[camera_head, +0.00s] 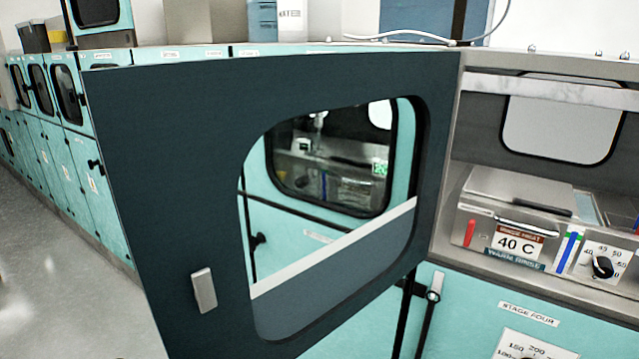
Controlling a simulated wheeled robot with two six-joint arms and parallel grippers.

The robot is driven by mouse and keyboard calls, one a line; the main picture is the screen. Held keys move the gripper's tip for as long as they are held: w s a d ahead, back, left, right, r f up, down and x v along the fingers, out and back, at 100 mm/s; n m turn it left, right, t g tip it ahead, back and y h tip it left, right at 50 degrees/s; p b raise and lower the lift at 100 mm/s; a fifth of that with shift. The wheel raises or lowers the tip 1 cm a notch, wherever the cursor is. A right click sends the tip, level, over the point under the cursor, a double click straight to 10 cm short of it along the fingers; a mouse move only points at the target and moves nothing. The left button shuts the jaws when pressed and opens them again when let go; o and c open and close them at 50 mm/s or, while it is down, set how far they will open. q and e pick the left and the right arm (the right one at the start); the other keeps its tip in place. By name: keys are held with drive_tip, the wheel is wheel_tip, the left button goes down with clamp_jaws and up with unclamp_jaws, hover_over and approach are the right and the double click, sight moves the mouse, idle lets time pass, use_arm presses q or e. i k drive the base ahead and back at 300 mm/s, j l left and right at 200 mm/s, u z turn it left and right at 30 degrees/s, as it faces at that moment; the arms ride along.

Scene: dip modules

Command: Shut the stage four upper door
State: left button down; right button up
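The stage four upper door (170,150) stands wide open, swung out to the left of its opening. Its dark inner face is toward me, with a rounded window in it. It meets the cabinet frame along its right edge (447,150). A small grey latch plate (204,290) is on its lower left part. The open compartment (480,150) is to the right, above the "STAGE FOUR" label (529,313). Neither of my grippers is in view.
A steel bath unit (490,240) marked 40 C sits inside the opening. A row of closed teal cabinets (80,150) runs back at the left. The grey floor (60,290) there is clear.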

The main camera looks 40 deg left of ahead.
sight(174, 138)
drive_tip(key=j+z, duration=0.15)
drive_tip(key=j, duration=0.3)
drive_tip(key=k+j+z, duration=0.15)
drive_tip(key=j, duration=0.35)
drive_tip(key=j+z, duration=0.1)
drive_tip(key=j, duration=0.35)
drive_tip(key=k+j+z, duration=0.15)
drive_tip(key=j, duration=0.3)
drive_tip(key=k+j+z, duration=0.15)
drive_tip(key=j, duration=0.3)
